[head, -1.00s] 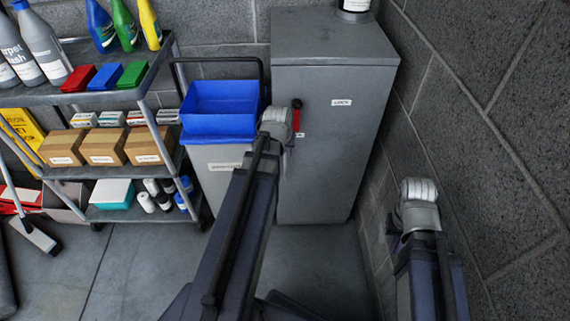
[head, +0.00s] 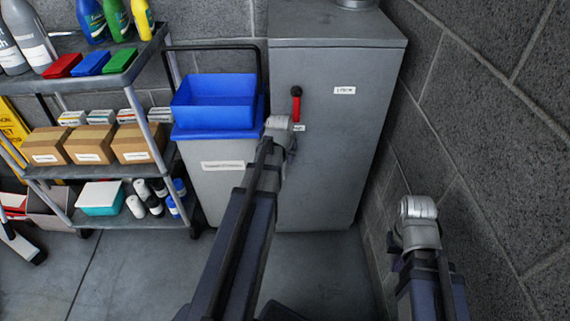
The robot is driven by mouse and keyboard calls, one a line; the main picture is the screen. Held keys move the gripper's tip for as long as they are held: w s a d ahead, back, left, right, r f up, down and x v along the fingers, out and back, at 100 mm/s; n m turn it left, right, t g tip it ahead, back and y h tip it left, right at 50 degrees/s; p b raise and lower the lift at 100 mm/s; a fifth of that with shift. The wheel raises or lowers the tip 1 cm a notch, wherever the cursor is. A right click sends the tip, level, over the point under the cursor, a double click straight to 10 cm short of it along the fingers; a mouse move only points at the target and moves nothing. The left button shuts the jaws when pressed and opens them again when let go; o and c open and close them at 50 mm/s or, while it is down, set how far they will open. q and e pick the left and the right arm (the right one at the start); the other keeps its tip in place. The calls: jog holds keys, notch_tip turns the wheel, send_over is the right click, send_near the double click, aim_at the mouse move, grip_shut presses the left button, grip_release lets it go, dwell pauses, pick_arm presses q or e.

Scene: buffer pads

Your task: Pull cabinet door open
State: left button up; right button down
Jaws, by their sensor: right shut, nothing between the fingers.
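The grey cabinet (head: 335,160) stands against the back wall. Its door faces me and looks shut. A red and black handle (head: 296,104) sits near the door's left edge, with white labels beside and below it. My left arm reaches up the middle, and its rounded end (head: 279,124) overlaps the cabinet's left edge just below the handle in the picture. The left fingers are hidden behind that arm. My right gripper (head: 398,259) is low at the right, mostly hidden by its arm, shut and empty, away from the handle.
A blue-topped bin (head: 215,110) stands left of the cabinet. A shelf cart (head: 105,84) with bottles and boxes is further left. A block wall (head: 490,150) rises close on the right. Bare floor (head: 135,265) lies at the lower left.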

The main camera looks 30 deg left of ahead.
pick_arm(q)
jog(key=shift+c, duration=0.4)
grip_shut()
dwell(1.0)
